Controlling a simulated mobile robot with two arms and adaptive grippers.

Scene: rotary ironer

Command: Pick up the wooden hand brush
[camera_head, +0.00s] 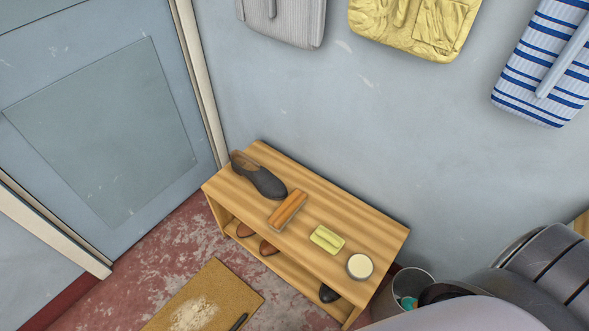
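The wooden hand brush (287,210) is a small orange-brown block with a pale lower edge. It lies on the top board of a low wooden shoe bench (384,236), between a dark shoe (262,180) and a yellow-green block (327,239). It is in plain view and nothing touches it from above. Neither of my grippers shows in the head view. A grey and dark arm part of mine fills the lower right corner, well to the right of the brush.
A round pale-topped tin (360,266) sits at the bench's right end. Several shoes stand on its lower shelf. A bin (415,281) is right of the bench, a brown mat (240,284) in front. Bags (415,25) hang on the wall above; a door (110,130) is left.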

